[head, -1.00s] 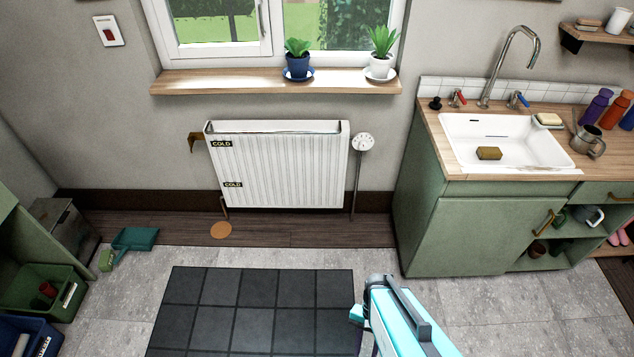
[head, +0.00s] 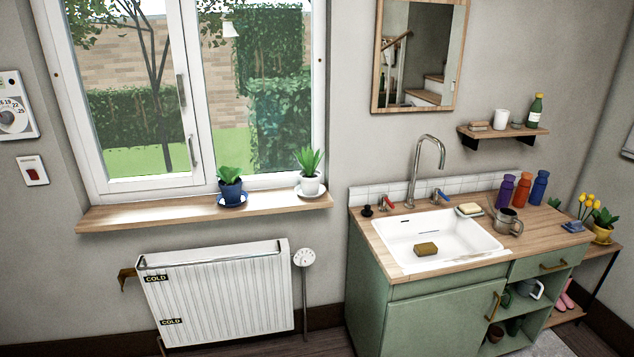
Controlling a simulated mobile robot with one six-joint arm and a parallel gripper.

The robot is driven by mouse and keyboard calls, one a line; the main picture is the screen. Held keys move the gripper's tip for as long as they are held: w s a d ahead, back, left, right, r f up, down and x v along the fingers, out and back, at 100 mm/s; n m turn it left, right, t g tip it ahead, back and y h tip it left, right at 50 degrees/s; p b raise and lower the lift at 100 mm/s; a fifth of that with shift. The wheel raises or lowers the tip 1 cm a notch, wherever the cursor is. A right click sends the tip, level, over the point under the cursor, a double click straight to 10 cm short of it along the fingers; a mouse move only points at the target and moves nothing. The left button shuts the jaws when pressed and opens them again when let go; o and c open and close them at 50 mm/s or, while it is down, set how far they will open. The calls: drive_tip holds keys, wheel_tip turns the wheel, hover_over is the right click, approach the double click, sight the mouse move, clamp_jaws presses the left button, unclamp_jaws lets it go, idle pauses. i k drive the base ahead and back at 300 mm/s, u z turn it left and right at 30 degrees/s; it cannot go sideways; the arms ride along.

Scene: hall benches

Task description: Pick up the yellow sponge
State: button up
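A yellowish-brown sponge (head: 426,249) lies in the white sink basin (head: 466,262), towards its left side. The sink is set in a wooden counter on a green cabinet. The sponge looks brownish yellow with a darker side. A second small pale yellow block (head: 469,209) sits on a dish at the sink's back right corner; I cannot tell if it is soap or a sponge. My gripper is not in view.
A tall curved tap (head: 428,150) rises behind the sink. A metal jug (head: 508,221) and several bottles (head: 522,188) stand to its right. A radiator (head: 219,295) and windowsill (head: 200,210) are at the left. A shelf (head: 505,134) hangs above.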

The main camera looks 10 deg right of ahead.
sight(428, 248)
drive_tip(key=z, duration=4.05)
drive_tip(key=i, duration=0.1)
drive_tip(key=u, duration=2.8)
